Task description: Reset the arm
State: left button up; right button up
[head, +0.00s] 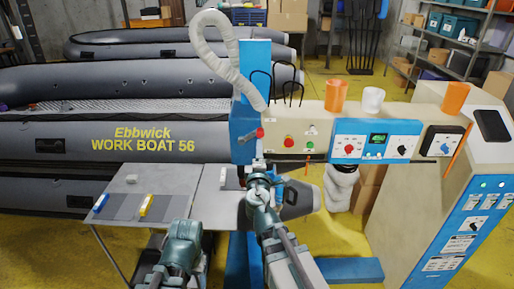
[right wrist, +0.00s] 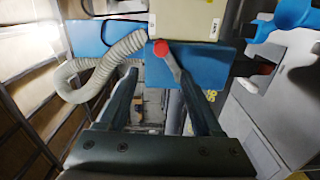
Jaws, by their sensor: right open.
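A lever with a red knob (head: 259,132) stands at the front of the blue column (head: 243,120) of a machine. In the right wrist view the red knob (right wrist: 161,48) and its grey shank are just beyond my finger tips, close to the right-hand finger. My right gripper (head: 258,170) is just below the lever in the head view. In the right wrist view the right gripper (right wrist: 155,82) is open, with nothing visible held between its fingers. Whether it touches the shank I cannot tell. My left arm shows low in the head view, but its gripper does not.
A ribbed grey hose (head: 218,55) curves over the column. A grey table (head: 128,188) carries a blue block and a yellow block. A control panel (head: 290,131) and a console (head: 455,215) stand at right. A large grey boat (head: 100,138) lies behind the table.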

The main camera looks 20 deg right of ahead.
jog(key=shift+s+a, duration=0.1)
jog(key=shift+s, duration=0.25)
jog(key=s+a+f+m+g+h+b, duration=0.1)
jog(key=s+f+m+g+b, duration=0.35)
jog(key=f, duration=0.55)
jog(key=s+f+m+g+h+b, duration=0.1)
jog(key=s+f+m+g+b, duration=0.3)
jog(key=f, duration=0.6)
jog(key=s+a+f+m+g+y+b, duration=0.2)
jog(key=s+a+f+g+y, duration=0.3)
jog(key=s+a+f+g, duration=0.4)
jog(key=s+a+f+b, duration=0.1)
jog(key=s+a+f, duration=0.3)
jog(key=s, duration=0.3)
jog(key=shift+s+a+f+y, duration=0.35)
jog(key=shift+s+y, duration=0.05)
